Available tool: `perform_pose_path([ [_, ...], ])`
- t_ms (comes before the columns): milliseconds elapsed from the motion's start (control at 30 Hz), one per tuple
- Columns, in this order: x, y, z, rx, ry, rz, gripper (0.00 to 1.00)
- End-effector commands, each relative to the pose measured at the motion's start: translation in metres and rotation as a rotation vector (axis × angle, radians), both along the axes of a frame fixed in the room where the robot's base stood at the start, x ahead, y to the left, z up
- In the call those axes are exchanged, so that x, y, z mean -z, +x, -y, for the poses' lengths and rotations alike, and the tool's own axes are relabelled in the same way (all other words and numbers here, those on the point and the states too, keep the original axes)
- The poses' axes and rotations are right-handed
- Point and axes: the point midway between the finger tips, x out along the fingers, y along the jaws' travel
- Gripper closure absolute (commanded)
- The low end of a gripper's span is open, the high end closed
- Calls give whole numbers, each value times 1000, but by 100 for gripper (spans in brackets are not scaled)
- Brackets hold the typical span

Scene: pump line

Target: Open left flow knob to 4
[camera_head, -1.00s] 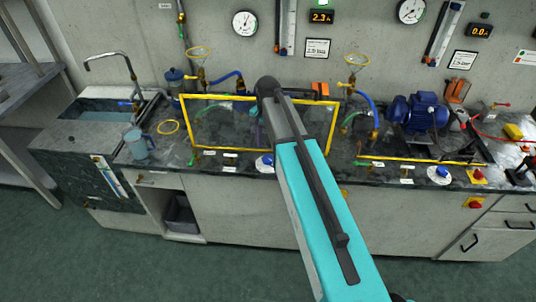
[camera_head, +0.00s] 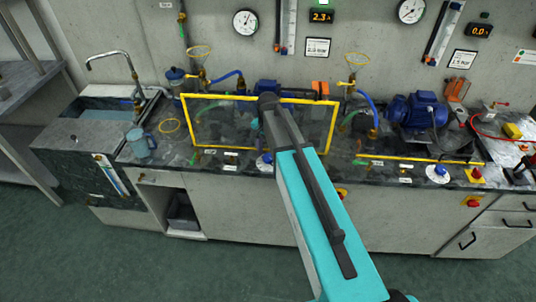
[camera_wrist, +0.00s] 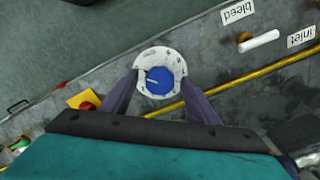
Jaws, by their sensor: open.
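The left flow knob (camera_head: 266,158) is blue on a white round dial at the bench's front edge, just left of my arm in the head view. In the wrist view a blue knob (camera_wrist: 159,79) with a white pointer line sits on its white dial (camera_wrist: 146,60). The pointer line lies toward the left of that picture; the dial figures are too small to read. My gripper (camera_wrist: 159,90) is open, with one finger on each side of the dial and a gap to the blue knob.
A yellow-framed clear panel (camera_head: 217,97) stands behind the knob; its lower bar (camera_wrist: 240,80) runs close by. A red button on a yellow base (camera_wrist: 84,102) is left in the wrist view. Another blue knob (camera_head: 437,171) is farther right. A white handle (camera_wrist: 259,40) lies near the "bleed" label.

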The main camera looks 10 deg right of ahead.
Motion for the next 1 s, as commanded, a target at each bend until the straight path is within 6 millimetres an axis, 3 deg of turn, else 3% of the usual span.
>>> perform_pose_path([
  [67,0,0,0,0,0,0,49],
  [300,0,0,0,1,0,0,86],
  [667,0,0,1,-37,0,0,86],
  [1000,1,0,1,-214,0,1,86],
])
